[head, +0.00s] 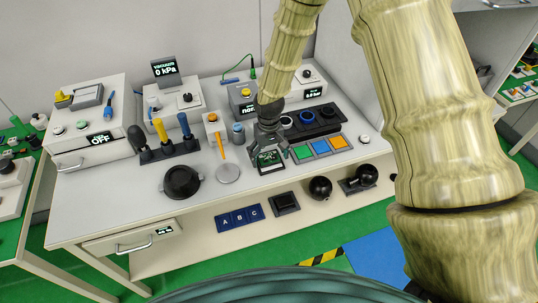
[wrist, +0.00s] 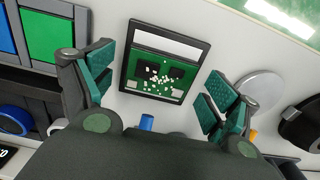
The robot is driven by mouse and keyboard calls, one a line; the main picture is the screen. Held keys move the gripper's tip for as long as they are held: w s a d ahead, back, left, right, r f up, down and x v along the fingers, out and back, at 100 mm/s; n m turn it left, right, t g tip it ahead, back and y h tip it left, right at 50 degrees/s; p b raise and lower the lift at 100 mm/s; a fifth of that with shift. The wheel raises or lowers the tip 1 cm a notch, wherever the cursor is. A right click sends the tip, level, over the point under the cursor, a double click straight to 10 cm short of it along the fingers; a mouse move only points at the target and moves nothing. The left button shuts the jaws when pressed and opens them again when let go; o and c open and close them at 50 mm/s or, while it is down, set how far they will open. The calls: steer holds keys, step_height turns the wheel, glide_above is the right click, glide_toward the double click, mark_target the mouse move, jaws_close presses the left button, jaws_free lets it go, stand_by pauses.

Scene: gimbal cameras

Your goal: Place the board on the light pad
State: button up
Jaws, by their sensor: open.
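The board is a green circuit board (wrist: 152,76) with dark chips and many small white specks. It lies within the black-framed light pad (wrist: 172,41), whose white surface shows as strips beyond the board's edges. In the head view the board (head: 267,157) is small and partly hidden by my gripper (head: 269,147). In the wrist view my gripper (wrist: 157,78) is open, with its two teal-padded fingers apart on either side of the board. No contact between the fingers and the board shows. The gap in height is hard to tell.
Green, blue and orange squares (head: 321,147) lie just right of the pad. A grey disc (head: 228,173) and a black round object (head: 182,181) are to its left. A tool rack (head: 169,151) and instrument boxes stand behind. The front bench edge is close.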

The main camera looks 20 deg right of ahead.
mark_target(269, 158)
step_height(269, 158, up, 12)
steer(key=b, duration=0.3)
steer(key=shift+r, duration=0.15)
stand_by(0.6)
steer(key=shift+d, duration=0.1)
